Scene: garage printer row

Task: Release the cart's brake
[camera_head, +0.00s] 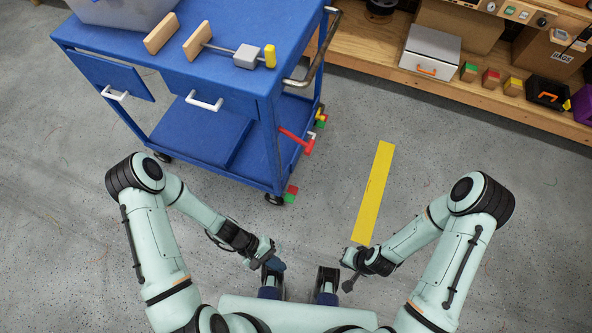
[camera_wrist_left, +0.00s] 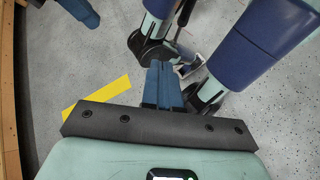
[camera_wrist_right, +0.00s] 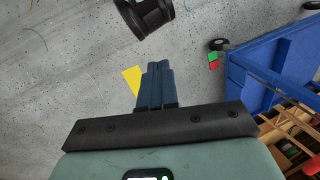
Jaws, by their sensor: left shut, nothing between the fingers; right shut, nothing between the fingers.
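The blue cart (camera_head: 180,85) stands at the upper left in the head view, and part of it shows in the right wrist view (camera_wrist_right: 265,68). A red lever (camera_head: 298,140) sticks out from the cart's right side, low near the lower shelf; I take it to be the brake lever. My left gripper (camera_head: 277,265) is shut and empty, in front of my body, well below the cart. Its shut blue fingers show in the left wrist view (camera_wrist_left: 161,80). My right gripper (camera_head: 347,284) is shut and empty to the right, apart from the cart. Its fingers show in the right wrist view (camera_wrist_right: 157,80).
A yellow floor strip (camera_head: 374,190) lies right of the cart. A wooden bench (camera_head: 480,95) with boxes runs along the back right. The floor between cart and bench is clear.

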